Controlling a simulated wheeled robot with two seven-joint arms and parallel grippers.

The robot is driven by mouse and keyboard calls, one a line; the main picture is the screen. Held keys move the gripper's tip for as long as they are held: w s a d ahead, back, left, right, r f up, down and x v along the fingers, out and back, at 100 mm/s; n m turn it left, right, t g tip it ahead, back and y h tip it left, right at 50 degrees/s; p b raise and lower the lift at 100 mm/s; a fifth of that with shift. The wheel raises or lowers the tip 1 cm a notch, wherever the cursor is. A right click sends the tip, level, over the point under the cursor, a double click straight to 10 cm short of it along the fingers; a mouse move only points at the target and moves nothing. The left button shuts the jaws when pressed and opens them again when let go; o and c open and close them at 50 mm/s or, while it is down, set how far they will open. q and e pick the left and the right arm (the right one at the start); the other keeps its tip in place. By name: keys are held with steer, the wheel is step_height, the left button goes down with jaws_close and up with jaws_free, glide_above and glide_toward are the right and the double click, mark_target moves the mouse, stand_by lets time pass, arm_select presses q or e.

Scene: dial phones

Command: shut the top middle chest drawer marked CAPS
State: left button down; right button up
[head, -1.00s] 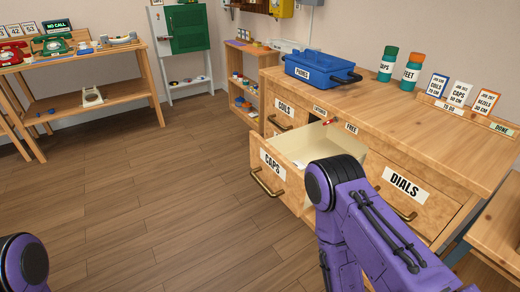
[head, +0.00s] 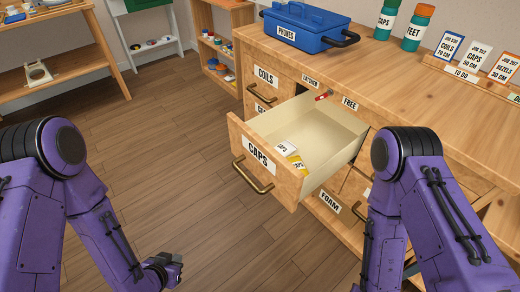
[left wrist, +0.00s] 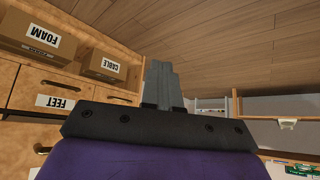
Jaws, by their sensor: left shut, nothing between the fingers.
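The CAPS drawer (head: 258,152) is pulled well out of the top middle of the wooden chest (head: 395,95). Its bar handle (head: 252,176) is on the front, and small packets (head: 290,155) lie inside. My left gripper (head: 168,268) is at the bottom of the head view, low over the floor, left of the drawer and apart from it. It is shut and empty; its grey fingers (left wrist: 163,85) show in the left wrist view. My right arm stands in front of the chest, right of the drawer, and its gripper is out of view.
A blue PHONES box (head: 303,28), bottles and job cards stand on the chest top. A COILS drawer (head: 265,85) is left of the open drawer and a FOAM drawer (head: 328,205) is below it. The floor left of the chest is clear.

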mark_target(262, 150)
arm_select(q)
steer(key=w+d+r+m+t+h, duration=0.1)
steer(key=w+d+r+m+h, duration=0.3)
steer(key=r+m, duration=0.45)
steer(key=w+d+r+m+t+h, duration=0.1)
steer(key=w+d+r+m+h, duration=0.3)
steer(key=r+m, duration=0.4)
steer(key=w+d+r+m+t+h, duration=0.25)
steer(key=d+r+m+h, duration=0.2)
steer(key=r+m, duration=0.4)
steer(key=shift+m+g+h, duration=0.45)
steer(key=shift+m, duration=0.25)
steer(key=x, duration=0.4)
steer(key=f+x, duration=0.1)
steer(key=x, duration=0.4)
steer(key=f+x, duration=0.1)
steer(key=x, duration=0.4)
steer(key=shift+w+a+b, duration=0.15)
steer(key=shift+w+b, duration=0.05)
steer(key=shift+b, duration=0.1)
